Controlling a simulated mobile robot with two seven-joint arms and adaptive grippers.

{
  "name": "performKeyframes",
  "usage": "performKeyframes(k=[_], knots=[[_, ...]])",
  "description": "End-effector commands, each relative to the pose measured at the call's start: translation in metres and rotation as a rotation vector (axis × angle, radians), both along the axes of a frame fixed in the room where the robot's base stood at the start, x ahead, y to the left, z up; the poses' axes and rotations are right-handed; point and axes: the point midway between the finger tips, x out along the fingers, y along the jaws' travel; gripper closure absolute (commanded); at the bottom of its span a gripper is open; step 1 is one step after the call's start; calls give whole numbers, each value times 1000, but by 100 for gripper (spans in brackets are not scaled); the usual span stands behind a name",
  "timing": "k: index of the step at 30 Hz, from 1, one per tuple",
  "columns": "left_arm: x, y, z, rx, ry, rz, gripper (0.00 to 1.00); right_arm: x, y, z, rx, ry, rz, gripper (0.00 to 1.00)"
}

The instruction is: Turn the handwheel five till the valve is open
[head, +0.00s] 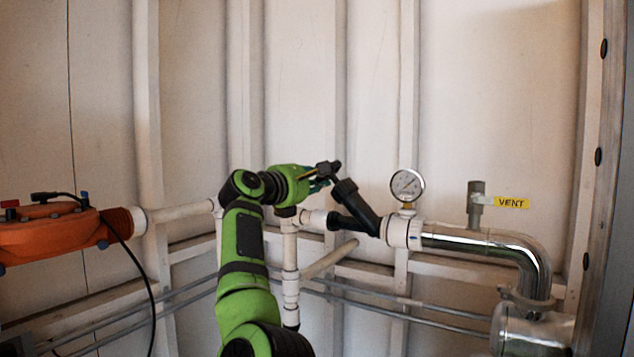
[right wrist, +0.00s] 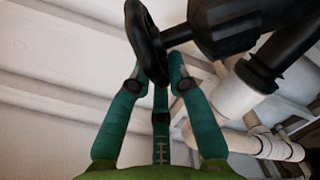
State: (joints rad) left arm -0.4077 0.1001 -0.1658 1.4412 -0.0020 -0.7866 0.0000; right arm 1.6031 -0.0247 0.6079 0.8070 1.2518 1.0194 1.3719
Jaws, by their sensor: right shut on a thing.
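The black handwheel (head: 329,168) sits at the upper left end of a slanted black valve body (head: 358,208) in the head view. In the right wrist view the handwheel (right wrist: 142,38) shows edge-on, its stem running right into the black valve body (right wrist: 235,25). My right gripper (head: 319,184) is at the handwheel, partly hidden by its own wrist. In the right wrist view its teal fingers (right wrist: 158,74) are closed on the lower part of the rim. How far the valve is open cannot be seen. My left gripper is in neither view.
A pressure gauge (head: 407,185) stands on the pipe just right of the valve. A shiny pipe (head: 480,243) and a yellow VENT label (head: 512,203) are further right. An orange unit (head: 50,238) with a black cable is at the left. White wall panels lie behind.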

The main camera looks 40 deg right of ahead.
Motion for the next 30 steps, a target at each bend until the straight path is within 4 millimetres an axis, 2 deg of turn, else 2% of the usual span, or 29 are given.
performKeyframes(k=[1,11,22,30], knots=[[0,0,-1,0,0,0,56,0,-1,-5,15,3,-3,100],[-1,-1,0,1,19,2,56,-3,2,-7,103,22,77,100],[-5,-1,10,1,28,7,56,-9,9,1,319,86,308,100],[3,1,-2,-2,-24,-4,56,-15,11,8,492,140,488,100]])
